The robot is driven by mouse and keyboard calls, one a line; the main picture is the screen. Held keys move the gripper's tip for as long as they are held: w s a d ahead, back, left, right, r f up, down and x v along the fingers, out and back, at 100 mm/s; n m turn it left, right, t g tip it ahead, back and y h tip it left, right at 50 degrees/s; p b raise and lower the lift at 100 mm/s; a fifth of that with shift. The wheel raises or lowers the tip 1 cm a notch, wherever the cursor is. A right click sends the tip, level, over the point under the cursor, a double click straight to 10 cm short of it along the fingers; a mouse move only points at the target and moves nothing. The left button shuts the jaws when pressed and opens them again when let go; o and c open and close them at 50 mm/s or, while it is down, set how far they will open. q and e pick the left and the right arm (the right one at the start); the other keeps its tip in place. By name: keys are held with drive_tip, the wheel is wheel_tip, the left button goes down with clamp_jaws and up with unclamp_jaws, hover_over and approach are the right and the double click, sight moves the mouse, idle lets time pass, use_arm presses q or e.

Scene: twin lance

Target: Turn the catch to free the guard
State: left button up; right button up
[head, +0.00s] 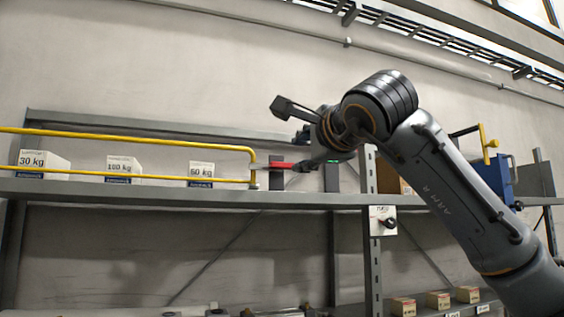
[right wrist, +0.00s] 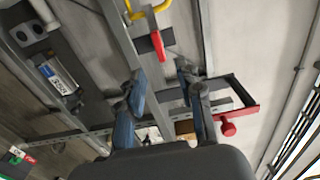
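The guard (head: 130,138) is a long yellow rail in front of boxes on the upper shelf, and its end also shows at the top of the right wrist view (right wrist: 147,10). The catch (head: 280,165) is a small red lever beside the guard's right end, lying roughly level in the head view. In the right wrist view, the catch (right wrist: 158,45) is just beyond the fingertips, roughly between them. My right gripper (head: 302,152) is close to the catch's right side; in the right wrist view its fingers (right wrist: 160,76) are apart with nothing between them. Contact is unclear. My left gripper is out of view.
The upper shelf (head: 240,200) carries boxes marked 30 kg (head: 45,162), 100 kg and 60 kg (head: 202,172). A blue box (head: 500,178) stands at the right. In the right wrist view, a red knob (right wrist: 229,129) shows beside the fingers.

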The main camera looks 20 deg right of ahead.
sight(283, 165)
drive_tip(key=w+p, duration=0.2)
drive_tip(key=w, duration=0.3)
drive_tip(key=w+p, duration=0.3)
drive_tip(key=w, duration=0.3)
drive_tip(key=shift+w+a, duration=0.2)
drive_tip(key=shift+w, duration=0.1)
drive_tip(key=shift+w+f, duration=0.15)
clamp_jaws()
